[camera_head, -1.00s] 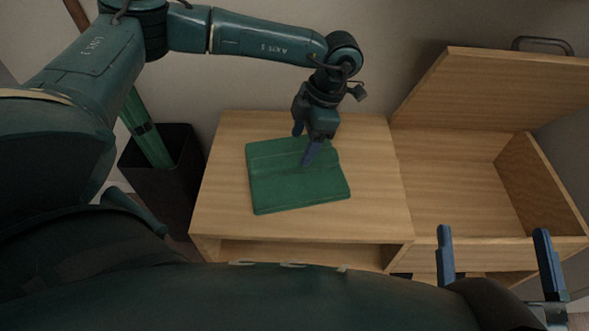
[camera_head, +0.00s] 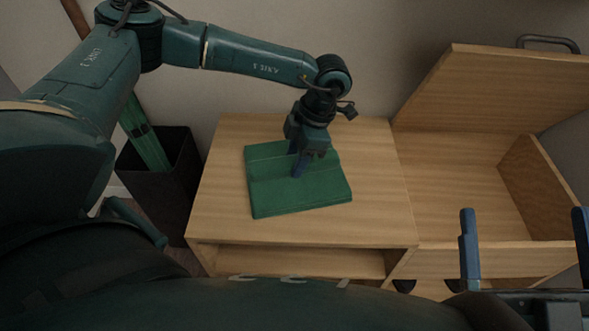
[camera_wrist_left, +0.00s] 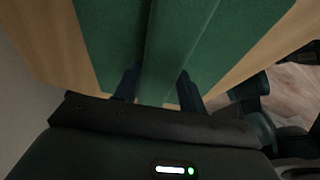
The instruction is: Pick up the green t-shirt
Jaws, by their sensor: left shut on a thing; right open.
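The green t-shirt (camera_head: 300,195) lies folded flat on top of a light wooden cabinet (camera_head: 225,215). My left gripper (camera_head: 299,170) points down onto the shirt's upper middle part, and its blue fingers are shut on the cloth. In the left wrist view, a raised fold of the green t-shirt (camera_wrist_left: 175,50) runs between the two fingers of the left gripper (camera_wrist_left: 155,88). The shirt still rests on the cabinet top. My right gripper (camera_head: 525,245) is at the lower right, open and empty, with its two fingers wide apart in front of the chest.
A wooden chest (camera_head: 455,185) with its lid (camera_head: 490,90) raised stands right of the cabinet; its inside looks empty. A dark bin (camera_head: 160,185) with a green object in it stands at the left. The wall is close behind. The cabinet top around the shirt is clear.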

